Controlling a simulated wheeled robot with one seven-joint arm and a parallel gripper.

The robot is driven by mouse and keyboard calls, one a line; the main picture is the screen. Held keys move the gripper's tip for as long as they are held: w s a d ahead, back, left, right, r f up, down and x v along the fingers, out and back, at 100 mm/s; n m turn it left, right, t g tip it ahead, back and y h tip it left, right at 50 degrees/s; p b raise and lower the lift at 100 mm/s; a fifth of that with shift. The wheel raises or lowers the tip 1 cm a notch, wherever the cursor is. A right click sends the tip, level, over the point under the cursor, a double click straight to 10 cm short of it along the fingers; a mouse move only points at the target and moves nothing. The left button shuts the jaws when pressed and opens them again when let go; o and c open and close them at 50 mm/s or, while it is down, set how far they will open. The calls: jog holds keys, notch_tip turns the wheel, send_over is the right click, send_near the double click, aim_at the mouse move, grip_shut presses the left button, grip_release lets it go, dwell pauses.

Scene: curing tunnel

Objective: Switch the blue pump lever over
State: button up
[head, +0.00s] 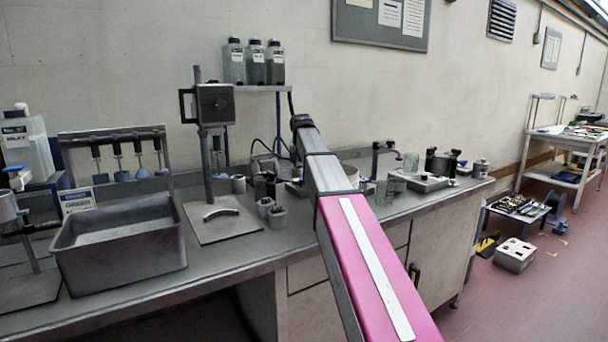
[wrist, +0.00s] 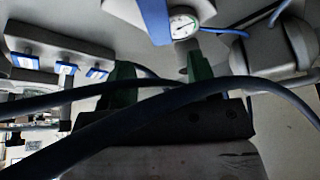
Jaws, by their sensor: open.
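In the wrist view, my gripper (wrist: 158,68) shows two green fingers standing apart with nothing clear between them. A blue bar (wrist: 154,20) lies ahead of the fingers, beside a round white gauge (wrist: 183,27); it looks like the blue lever, but I cannot tell for sure. It appears apart from the fingers. Dark cables cross in front of the fingers and hide part of them. In the head view, my pink and grey arm reaches over the bench and my gripper is hidden; no blue lever can be made out there.
In the wrist view, a grey block with several blue-and-white tabs (wrist: 67,68) is at left and a grey rounded housing (wrist: 270,48) at right. In the head view, the bench holds a grey basin (head: 120,262), a stand (head: 208,140) and a shelf with bottles (head: 255,62).

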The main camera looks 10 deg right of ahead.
jog(key=x, duration=0.6)
jog(key=c, duration=0.9)
